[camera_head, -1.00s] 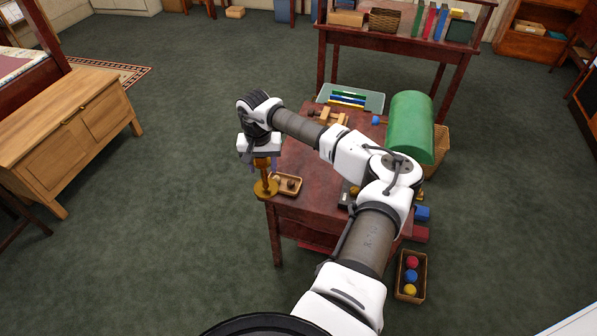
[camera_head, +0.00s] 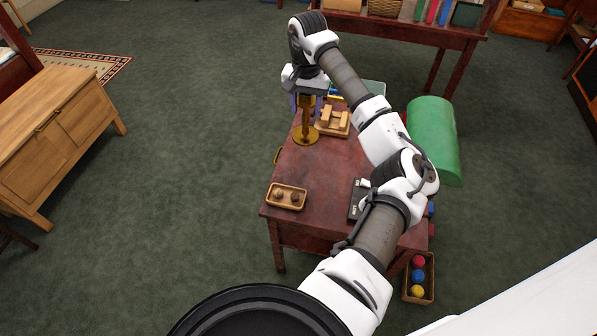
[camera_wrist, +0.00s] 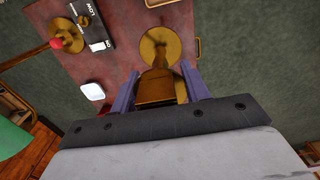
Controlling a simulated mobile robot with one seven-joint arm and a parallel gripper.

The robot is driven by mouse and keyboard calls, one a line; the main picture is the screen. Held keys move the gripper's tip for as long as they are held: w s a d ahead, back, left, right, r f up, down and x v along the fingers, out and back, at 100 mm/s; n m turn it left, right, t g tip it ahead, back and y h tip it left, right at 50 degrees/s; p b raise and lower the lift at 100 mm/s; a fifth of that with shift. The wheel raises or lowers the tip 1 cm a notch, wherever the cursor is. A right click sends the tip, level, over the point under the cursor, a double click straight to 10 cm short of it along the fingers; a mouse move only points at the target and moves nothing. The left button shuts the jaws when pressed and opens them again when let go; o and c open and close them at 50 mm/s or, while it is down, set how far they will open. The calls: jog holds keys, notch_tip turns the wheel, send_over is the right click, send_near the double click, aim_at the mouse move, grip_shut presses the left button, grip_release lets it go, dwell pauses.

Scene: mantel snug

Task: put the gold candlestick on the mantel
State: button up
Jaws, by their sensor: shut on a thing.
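My gripper (camera_head: 307,100) is shut on the gold candlestick (camera_head: 305,134), whose round base hangs downward over the far left part of the dark red table (camera_head: 318,180). I cannot tell whether the base touches the tabletop. In the wrist view the candlestick (camera_wrist: 159,50) stands between the two purple fingers of my gripper (camera_wrist: 158,82), its upper part close to the palm. No mantel can be made out for sure in either view.
On the table are a tray with two brown balls (camera_head: 272,193), wooden blocks (camera_head: 334,117) and a dark lettered panel (camera_head: 355,200). The wrist view shows another gold round piece with a red top (camera_wrist: 66,32). A green rounded object (camera_head: 433,138) is at right. Open carpet lies left.

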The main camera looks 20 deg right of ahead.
notch_tip(320, 180, down, 20)
jog(key=p, duration=0.5)
jog(key=shift+s+r, duration=0.15)
jog(key=shift+r, duration=0.05)
jog(key=shift+f, duration=0.2)
jog(key=o, duration=1.3)
jog(key=shift+r, duration=0.1)
jog(key=shift+o, duration=0.3)
